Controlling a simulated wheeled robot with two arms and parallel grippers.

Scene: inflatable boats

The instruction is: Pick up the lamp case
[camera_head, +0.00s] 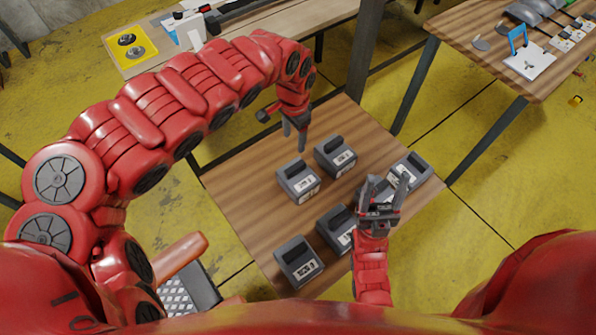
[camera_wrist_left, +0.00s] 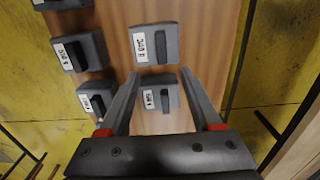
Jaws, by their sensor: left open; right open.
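Several grey cases with dark handles and white labels stand on a small wooden table; the labels are too small to tell which is the lamp case. My left gripper (camera_head: 296,143) is open and empty above the table's far side, close to a grey case (camera_head: 335,157). In the left wrist view a case (camera_wrist_left: 160,92) shows between its open fingers (camera_wrist_left: 163,90), with another case (camera_wrist_left: 154,44) beyond. That other case appears to be the left one in the head view (camera_head: 298,180). My right gripper (camera_head: 385,190) is open over the right row, partly hiding a case (camera_head: 371,186).
More cases stand in the right row: one at the right corner (camera_head: 410,169), one lower (camera_head: 334,226) and one nearest me (camera_head: 299,262). The wooden table (camera_head: 238,203) has bare room on its left side. Other tables stand at the back (camera_head: 275,32) and right (camera_head: 470,55).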

